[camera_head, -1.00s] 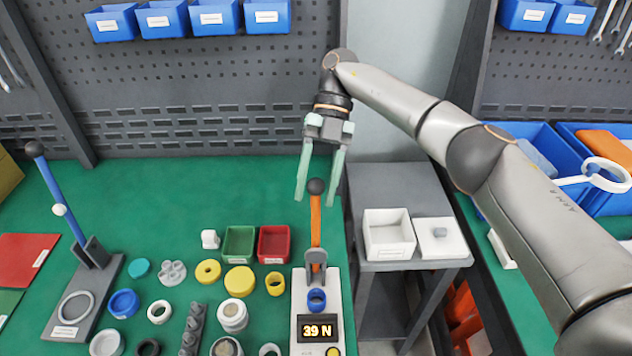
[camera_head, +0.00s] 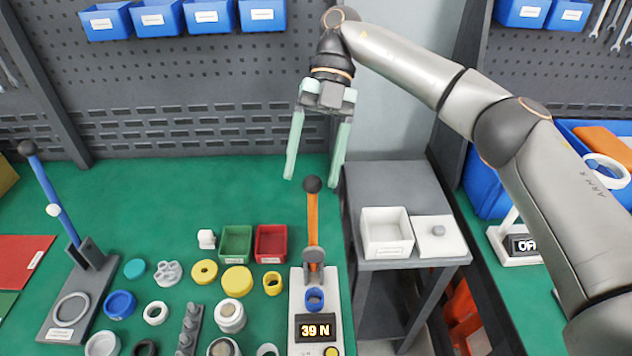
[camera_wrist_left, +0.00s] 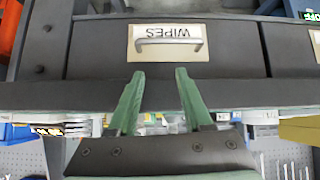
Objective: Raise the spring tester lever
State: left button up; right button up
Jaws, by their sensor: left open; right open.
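The spring tester (camera_head: 301,298) is a pale base with an orange lever (camera_head: 312,220) at the near right of the green bench. The lever stands upright with its black knob (camera_head: 312,185) on top. Its display (camera_head: 315,327) reads 39 N, and a blue ring (camera_head: 315,299) sits on the base below the lever. My right gripper (camera_head: 312,181) is open and empty, pointing down, with its fingertips level with the knob on either side and apart from it. My left gripper (camera_wrist_left: 159,73) is open and empty in the left wrist view, before a drawer labelled WIPES (camera_wrist_left: 168,42).
A blue-levered press (camera_head: 50,200) stands at left. Green (camera_head: 236,243) and red (camera_head: 271,242) trays and several rings and caps lie beside the tester. A grey side table (camera_head: 400,185) holds a white box (camera_head: 386,226) and lid. The back of the bench is clear.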

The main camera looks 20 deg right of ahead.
jog(key=s+a+r+b, duration=0.2)
jog(key=s+r, duration=0.4)
jog(key=s, duration=0.4)
jog(key=shift+s+a+r+b, duration=0.3)
jog(key=shift+s+a+b, duration=0.1)
jog(key=shift+a, duration=0.15)
jog(key=shift+c, duration=0.3)
